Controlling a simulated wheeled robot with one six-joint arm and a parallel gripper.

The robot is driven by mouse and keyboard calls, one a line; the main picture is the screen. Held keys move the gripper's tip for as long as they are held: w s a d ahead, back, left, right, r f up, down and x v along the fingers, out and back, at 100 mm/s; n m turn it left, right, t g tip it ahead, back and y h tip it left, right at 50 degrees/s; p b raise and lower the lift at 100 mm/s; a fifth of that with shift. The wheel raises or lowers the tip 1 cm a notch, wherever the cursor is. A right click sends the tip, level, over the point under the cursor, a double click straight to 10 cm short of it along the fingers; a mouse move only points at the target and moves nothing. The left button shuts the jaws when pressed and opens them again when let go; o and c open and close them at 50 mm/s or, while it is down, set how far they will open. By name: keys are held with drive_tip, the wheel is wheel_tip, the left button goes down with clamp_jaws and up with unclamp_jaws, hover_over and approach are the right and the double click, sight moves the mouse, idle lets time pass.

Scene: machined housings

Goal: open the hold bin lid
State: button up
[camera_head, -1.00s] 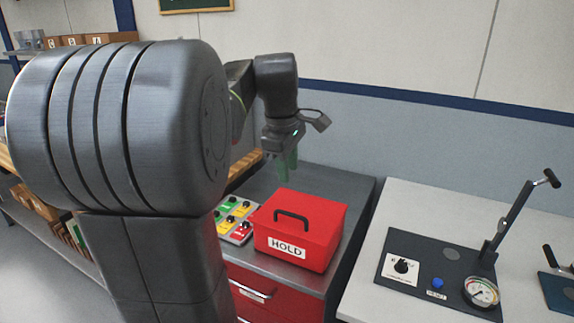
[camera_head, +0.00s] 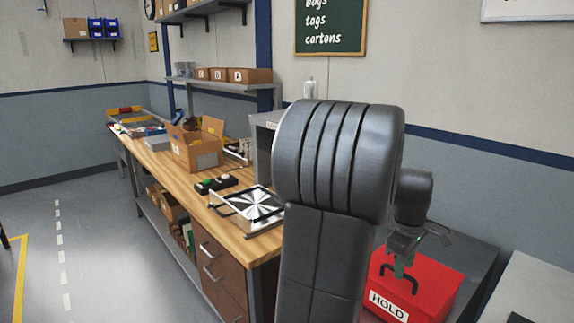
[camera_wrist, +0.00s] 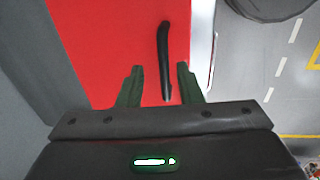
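The red hold bin (camera_head: 433,292) stands at the lower right of the head view, its lid shut and a white HOLD label on its front. A black arched handle (camera_head: 386,281) is on the lid; in the wrist view the handle (camera_wrist: 164,45) shows as a dark bar against the red lid (camera_wrist: 100,50). My gripper (camera_head: 399,274) is directly over the lid, close to the handle. In the wrist view my gripper (camera_wrist: 160,67) has its two green fingers apart, with the handle's near end in line between them. Whether the fingers touch the handle is unclear.
The bin sits on a dark grey cabinet top (camera_head: 475,250), with a pale table (camera_head: 530,290) to its right. Open floor (camera_head: 100,240) lies further left.

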drive_tip(key=shift+w+d+r+p, duration=0.1)
drive_tip(key=shift+d+r+p, duration=0.1)
drive_tip(key=shift+r+p, duration=0.6)
drive_tip(key=shift+w+d+r+y+p, duration=0.3)
drive_tip(key=shift+r+p, duration=0.15)
drive_tip(key=shift+p, duration=0.25)
